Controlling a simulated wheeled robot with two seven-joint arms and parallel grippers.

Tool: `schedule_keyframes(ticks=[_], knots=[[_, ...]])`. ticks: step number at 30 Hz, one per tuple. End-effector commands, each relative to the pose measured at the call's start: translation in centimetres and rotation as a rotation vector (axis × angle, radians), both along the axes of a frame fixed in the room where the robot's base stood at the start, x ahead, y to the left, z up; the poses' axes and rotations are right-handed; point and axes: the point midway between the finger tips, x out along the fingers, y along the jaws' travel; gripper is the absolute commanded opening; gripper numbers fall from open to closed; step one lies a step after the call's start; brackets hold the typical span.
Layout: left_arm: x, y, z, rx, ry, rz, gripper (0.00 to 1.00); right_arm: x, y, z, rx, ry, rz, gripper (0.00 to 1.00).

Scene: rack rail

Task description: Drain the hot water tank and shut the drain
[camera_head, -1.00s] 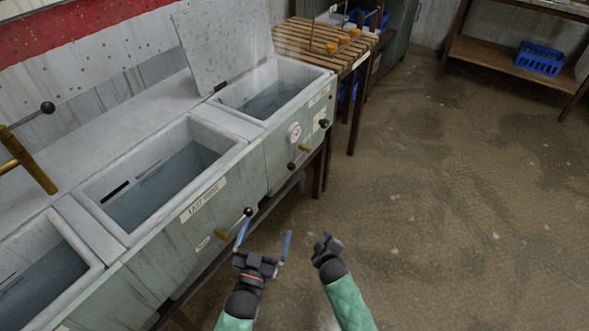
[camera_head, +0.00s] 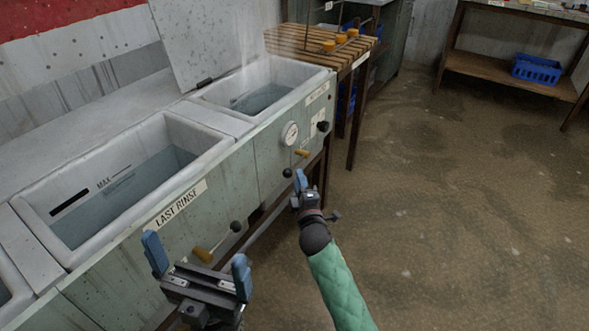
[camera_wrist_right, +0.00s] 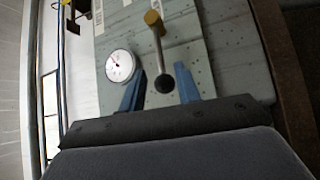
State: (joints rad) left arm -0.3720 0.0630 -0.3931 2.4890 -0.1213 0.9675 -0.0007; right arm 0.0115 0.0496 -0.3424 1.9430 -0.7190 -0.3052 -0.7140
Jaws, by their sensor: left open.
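The hot water tank (camera_head: 318,82) is the far basin, holding water with steam rising above it and its lid raised behind. Its front carries a round dial (camera_head: 290,133). Below the dial is the drain lever, with a brass hub (camera_head: 302,153) and a black ball end (camera_head: 287,173). My right gripper (camera_head: 300,178) is just beside the ball. In the right wrist view its blue fingers (camera_wrist_right: 160,92) are apart, with the lever's black ball (camera_wrist_right: 163,84) showing between them; contact cannot be told. My left gripper (camera_head: 198,264) is open and empty in front of the nearer tank.
The LAST RINSE tank (camera_head: 35,205) stands nearer, with its own brass and black-ball lever (camera_head: 203,254) close to my left gripper. A black knob (camera_head: 323,127) is right of the dial. A slatted wooden table (camera_head: 287,38) adjoins the hot tank. The floor at right is clear.

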Motion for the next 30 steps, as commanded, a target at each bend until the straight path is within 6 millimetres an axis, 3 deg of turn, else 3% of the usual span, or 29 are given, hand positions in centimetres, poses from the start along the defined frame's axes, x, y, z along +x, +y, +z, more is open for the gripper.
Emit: schedule_keyframes(ticks=[4, 15, 27, 28, 30], knots=[[-1.1, 0.4, 0.6, -0.014, -0.05, 0.001, 1.0, 1.9, 0.3, 0.2, 0.001, 0.0, 0.0, 0.33], [-0.9, 0.2, 0.3, -0.019, -0.045, -0.011, 1.0, 6.0, 0.9, 0.8, 0.001, 0.001, 0.0, 0.33], [-0.9, 0.2, 0.3, -0.019, -0.044, -0.013, 1.0, 6.6, 1.0, 0.8, 0.001, 0.003, 0.001, 0.33], [-0.9, 0.2, 0.3, -0.019, -0.044, -0.013, 1.0, 6.6, 1.0, 0.8, 0.002, 0.003, 0.0, 0.31], [-0.9, 0.2, 0.3, -0.019, -0.044, -0.013, 1.0, 6.6, 1.0, 0.8, 0.002, 0.003, 0.0, 0.17]])
